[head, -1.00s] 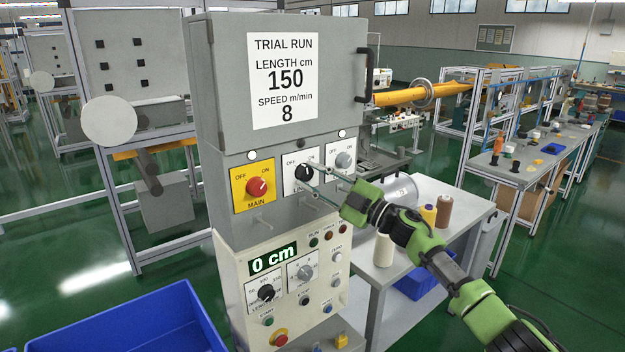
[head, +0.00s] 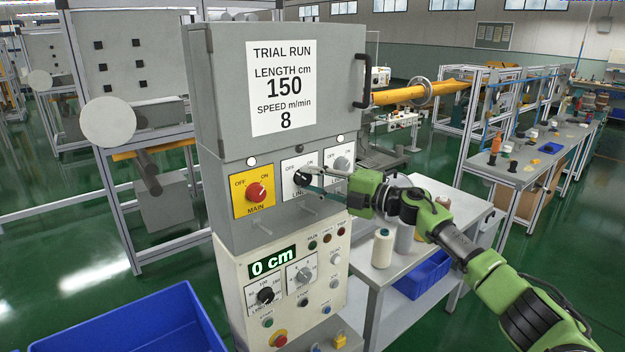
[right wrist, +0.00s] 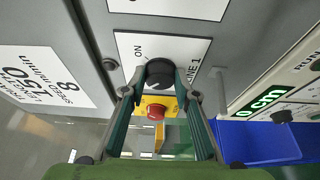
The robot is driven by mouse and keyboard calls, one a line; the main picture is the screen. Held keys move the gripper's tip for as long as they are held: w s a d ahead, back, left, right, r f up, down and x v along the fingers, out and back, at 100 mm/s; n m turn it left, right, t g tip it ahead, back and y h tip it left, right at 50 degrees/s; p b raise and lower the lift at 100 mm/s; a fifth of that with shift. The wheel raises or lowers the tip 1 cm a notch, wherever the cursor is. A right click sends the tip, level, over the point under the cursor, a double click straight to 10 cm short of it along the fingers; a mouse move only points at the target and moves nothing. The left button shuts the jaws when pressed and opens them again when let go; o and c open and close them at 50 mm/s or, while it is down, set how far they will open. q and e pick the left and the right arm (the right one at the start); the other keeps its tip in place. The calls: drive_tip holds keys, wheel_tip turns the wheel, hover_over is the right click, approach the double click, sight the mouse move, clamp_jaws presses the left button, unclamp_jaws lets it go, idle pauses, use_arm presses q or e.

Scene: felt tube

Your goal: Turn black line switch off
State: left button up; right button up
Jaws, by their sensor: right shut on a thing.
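The black line switch (head: 301,178) is a round knob on a white plate marked OFF and ON, between the red MAIN switch (head: 257,191) on its yellow plate and a grey switch (head: 342,164). My right gripper (head: 310,180) reaches in from the right and is shut on the black knob, its fingers partly covering the plate. In the right wrist view the black knob (right wrist: 160,72) sits between the two fingertips (right wrist: 160,88). I cannot clearly read which way its pointer faces. My left gripper is not in view.
Below is a cream panel with a 0 cm display (head: 272,261), dials and buttons. Pegs stick out under the switches. A grey cabinet door with a black handle (head: 363,78) is above. A table with thread cones (head: 382,248) stands right; a blue bin (head: 150,322) lower left.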

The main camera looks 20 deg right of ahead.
idle(0.4)
drive_tip(key=o, duration=1.1)
drive_tip(key=shift+s+d+f, duration=0.1)
drive_tip(key=shift+s+d, duration=0.15)
drive_tip(key=shift+d, duration=0.05)
drive_tip(key=v, duration=1.1)
drive_tip(key=shift+d, duration=0.1)
